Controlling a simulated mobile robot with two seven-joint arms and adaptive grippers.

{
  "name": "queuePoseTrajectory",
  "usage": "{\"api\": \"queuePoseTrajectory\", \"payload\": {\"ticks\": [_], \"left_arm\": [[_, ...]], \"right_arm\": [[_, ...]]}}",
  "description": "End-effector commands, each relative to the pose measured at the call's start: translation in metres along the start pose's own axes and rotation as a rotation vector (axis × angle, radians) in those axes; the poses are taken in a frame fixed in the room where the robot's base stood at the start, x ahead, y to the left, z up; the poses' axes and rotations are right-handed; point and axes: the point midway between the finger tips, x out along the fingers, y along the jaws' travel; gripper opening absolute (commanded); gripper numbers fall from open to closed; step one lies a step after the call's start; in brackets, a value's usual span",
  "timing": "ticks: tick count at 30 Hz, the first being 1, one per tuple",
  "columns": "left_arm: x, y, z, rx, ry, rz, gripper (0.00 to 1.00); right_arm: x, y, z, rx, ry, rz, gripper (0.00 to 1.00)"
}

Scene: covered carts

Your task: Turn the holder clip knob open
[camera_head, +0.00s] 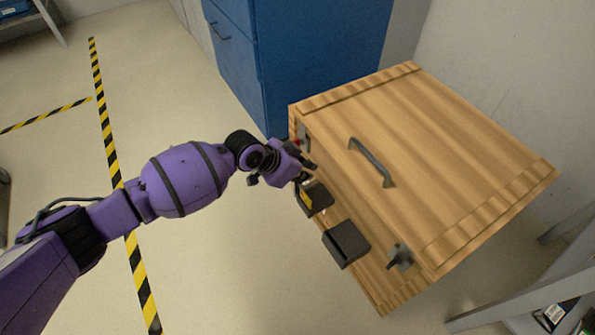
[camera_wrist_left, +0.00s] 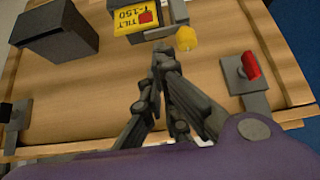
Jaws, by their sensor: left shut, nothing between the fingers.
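My left gripper (camera_head: 312,170) is at the left front of a wooden box (camera_head: 425,160), beside a dark holder (camera_head: 316,199) with a yellow label. In the left wrist view my left gripper (camera_wrist_left: 163,52) is shut and empty. Its tips are close to a small yellow knob (camera_wrist_left: 187,38) on the grey holder (camera_wrist_left: 155,31); I cannot tell whether they touch. A yellow tilt label (camera_wrist_left: 137,17) with a red mark sits in the holder. The knob is too small to make out in the head view. My right gripper is not in view.
A grey latch with a red lever (camera_wrist_left: 250,65) is right of the gripper. A dark block (camera_wrist_left: 55,38) and another grey latch (camera_head: 400,257) are also on the front. The lid has a grey handle (camera_head: 372,162). A blue cabinet (camera_head: 300,50) stands behind; floor is clear at left.

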Motion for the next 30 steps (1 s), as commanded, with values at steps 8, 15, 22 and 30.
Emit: {"api": "queuePoseTrajectory", "payload": {"ticks": [8,15,22,30], "left_arm": [[0.029,0.000,0.000,0.000,0.001,0.000,0.00],[0.030,0.000,-0.001,0.000,0.002,-0.001,0.00],[0.030,0.000,0.000,0.004,0.002,0.002,0.00],[0.029,0.001,0.001,0.044,0.002,0.035,0.00]], "right_arm": [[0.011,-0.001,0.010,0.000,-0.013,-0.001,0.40],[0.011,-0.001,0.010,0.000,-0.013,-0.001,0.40],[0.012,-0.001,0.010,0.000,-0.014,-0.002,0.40],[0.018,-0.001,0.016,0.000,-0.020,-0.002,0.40]]}}
